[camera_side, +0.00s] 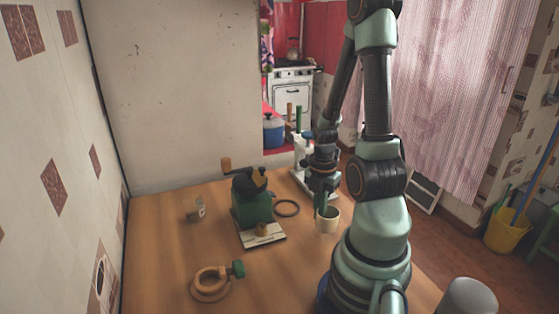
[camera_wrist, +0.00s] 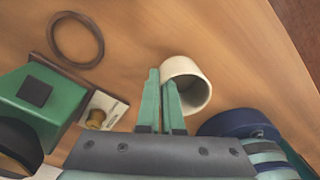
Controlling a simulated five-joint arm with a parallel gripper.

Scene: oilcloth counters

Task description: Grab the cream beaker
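The cream beaker (camera_side: 328,221) stands upright on the wooden table beside my arm in the side view. In the wrist view the beaker (camera_wrist: 199,78) shows its open mouth and pale outer wall. My gripper (camera_side: 318,208) points down at the beaker's left rim. In the wrist view the two green fingers of my gripper (camera_wrist: 162,82) are close together, with the beaker's near-left wall between them. One finger overlaps the mouth and the other lies outside. The fingertips partly hide that wall. I cannot tell whether the base touches the table.
A green coffee grinder (camera_side: 252,208) stands left of the beaker, with a dark ring (camera_side: 287,208) between them. A wooden ring-shaped piece with a green knob (camera_side: 238,269) lies at the front left. The table's right edge is near the beaker.

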